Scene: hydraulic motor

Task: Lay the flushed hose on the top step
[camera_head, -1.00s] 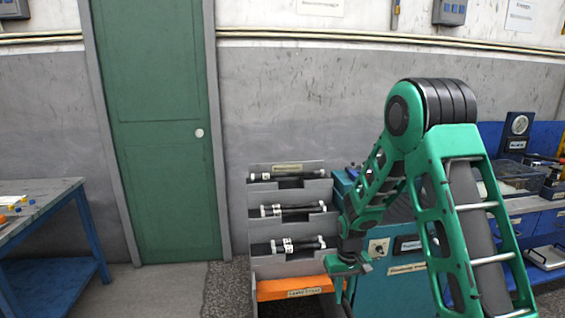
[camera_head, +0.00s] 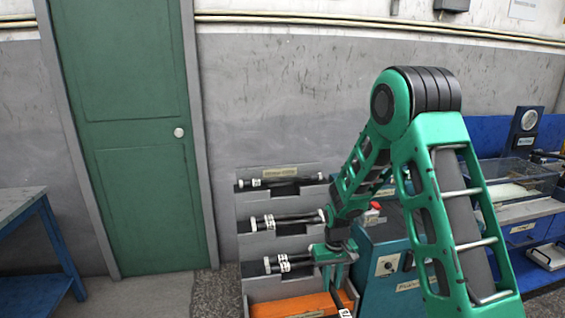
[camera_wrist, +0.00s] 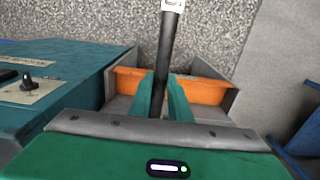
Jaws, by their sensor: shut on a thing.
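My gripper (camera_head: 335,262) is shut on a black hose, which also shows in the wrist view (camera_wrist: 162,60) running up between the green fingers to a white-marked end. In the head view, part of this hose (camera_head: 342,303) hangs below my gripper in front of the rack's right side. The stepped grey rack (camera_head: 247,200) stands against the wall. Its top step (camera_head: 300,172) bears a black hose (camera_head: 272,183) with a white-banded end. My gripper is below and to the right of that step. My arm hides part of the rack's right side.
A middle hose (camera_head: 290,221) and a lower hose (camera_head: 285,264) lie on the steps below. An orange tray (camera_head: 285,308) is at the rack's foot. A teal cabinet (camera_head: 385,250) stands close on the right. Open floor (camera_head: 160,295) lies to the left.

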